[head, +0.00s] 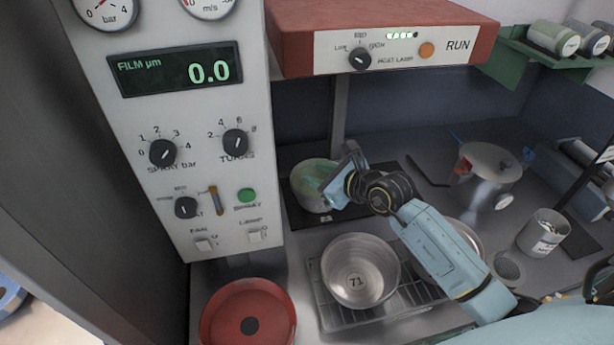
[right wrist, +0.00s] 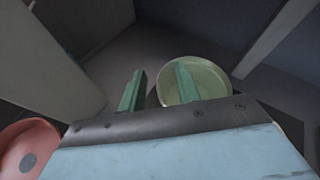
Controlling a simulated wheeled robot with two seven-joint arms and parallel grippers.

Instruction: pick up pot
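A small pot (head: 303,195) with a pale green inside stands on a dark mat at the back, just right of the control panel. It also shows in the right wrist view (right wrist: 213,92). My right gripper (head: 329,182) is at this pot, with its fingers apart. In the right wrist view its green fingers (right wrist: 160,87) show one over the pot's opening and one outside, left of the rim. Whether they touch the wall cannot be told. A steel pot marked 71 (head: 352,263) sits on a wire rack. A lidded steel pot (head: 487,180) stands at right. My left gripper is not in view.
The control panel (head: 205,80) rises close on the left. A red heat lamp housing (head: 390,25) hangs above the back. A red round dish (head: 220,315) is at front left. A steel cup (head: 543,235) stands at right. Another steel vessel is partly hidden behind my right arm.

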